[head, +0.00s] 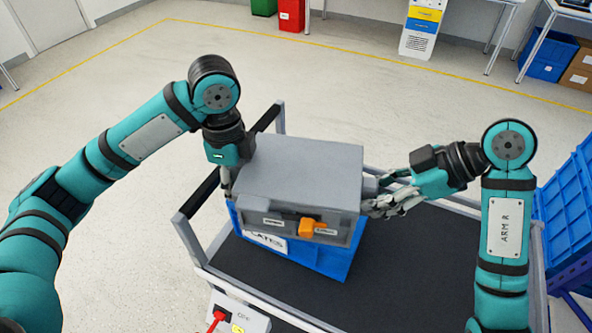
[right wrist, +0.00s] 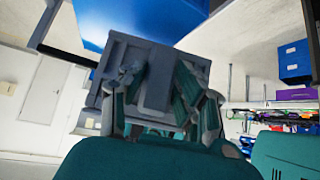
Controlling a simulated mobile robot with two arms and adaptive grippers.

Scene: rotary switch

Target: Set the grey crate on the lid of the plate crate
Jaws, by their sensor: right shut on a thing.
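The grey crate (head: 300,172), a box with an orange rotary switch (head: 308,228) on its front, is level and directly over the blue plate crate (head: 325,262). I cannot tell if it touches the lid, which it hides. My right gripper (head: 372,205) is shut on the grey crate's right side. In the right wrist view, the gripper's fingers (right wrist: 160,95) close around a grey block on the crate (right wrist: 123,55). My left gripper (head: 228,183) is at the crate's left side, its fingers mostly hidden, so its grip is unclear.
The plate crate stands on a cart with a dark deck (head: 400,262) and grey rails (head: 188,240). A white box with a red plug (head: 238,312) is at the cart's front. Blue crates (head: 570,200) are stacked at right. The deck right of the plate crate is clear.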

